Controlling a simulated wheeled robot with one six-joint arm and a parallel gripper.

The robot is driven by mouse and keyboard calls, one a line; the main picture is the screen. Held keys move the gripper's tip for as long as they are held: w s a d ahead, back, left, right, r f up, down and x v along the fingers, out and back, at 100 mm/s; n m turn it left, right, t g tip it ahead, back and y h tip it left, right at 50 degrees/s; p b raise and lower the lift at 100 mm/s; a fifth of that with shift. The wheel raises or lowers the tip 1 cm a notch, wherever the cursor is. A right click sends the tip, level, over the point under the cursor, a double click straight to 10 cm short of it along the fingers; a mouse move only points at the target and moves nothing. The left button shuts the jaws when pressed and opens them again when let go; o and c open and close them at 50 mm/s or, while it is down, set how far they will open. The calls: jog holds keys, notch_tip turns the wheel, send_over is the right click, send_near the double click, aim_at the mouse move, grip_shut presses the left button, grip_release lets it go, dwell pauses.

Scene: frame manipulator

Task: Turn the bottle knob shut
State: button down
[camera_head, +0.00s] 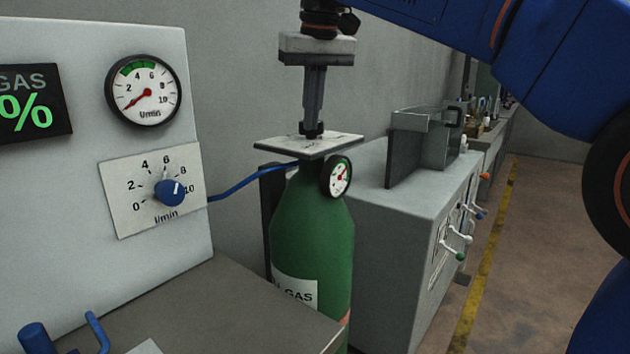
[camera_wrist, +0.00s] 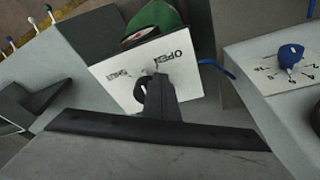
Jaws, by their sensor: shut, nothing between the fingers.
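The green gas bottle (camera_head: 312,235) stands upright beside the grey bench. A white square plate (camera_head: 342,140) lies on its top; in the wrist view the plate (camera_wrist: 118,75) shows the words OPEN and SHUT. My gripper (camera_head: 311,132) points straight down at the plate's middle, with its fingers shut. In the wrist view the fingers (camera_wrist: 150,85) cover the middle of the plate. The bottle knob is mostly hidden behind the fingertips, and I cannot tell whether they touch it. A small round gauge (camera_head: 339,177) sits on the bottle's neck.
A grey panel at left carries a dial gauge (camera_head: 144,91) reading low and a blue flow knob (camera_head: 172,192). A blue hose (camera_head: 243,184) runs from the panel to the bottle. A grey cabinet (camera_head: 395,230) with levers stands right behind the bottle. Clear floor lies further right.

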jog(key=shift+w+d, duration=0.15)
jog(key=shift+d, duration=0.7)
jog(key=shift+w+d, duration=0.5)
jog(key=shift+d, duration=0.2)
dwell(0.5)
jog(key=shift+s+d, duration=0.25)
jog(key=shift+s, duration=0.05)
jog(key=w+v, duration=0.1)
jog(key=v, duration=0.4)
jog(key=shift+a+r, duration=0.15)
jog(key=shift+r, duration=0.4)
jog(key=shift+a, duration=0.15)
jog(key=shift+s+a+f, duration=0.1)
jog(key=shift+a+f, duration=0.35)
jog(key=shift+f, duration=0.55)
jog(key=shift+s+a+f, duration=0.15)
jog(key=shift+a+f, duration=0.35)
jog(key=shift+f, duration=0.5)
jog(key=shift+s+a+f, duration=0.1)
jog(key=shift+a+f, duration=0.35)
jog(key=shift+f, duration=0.55)
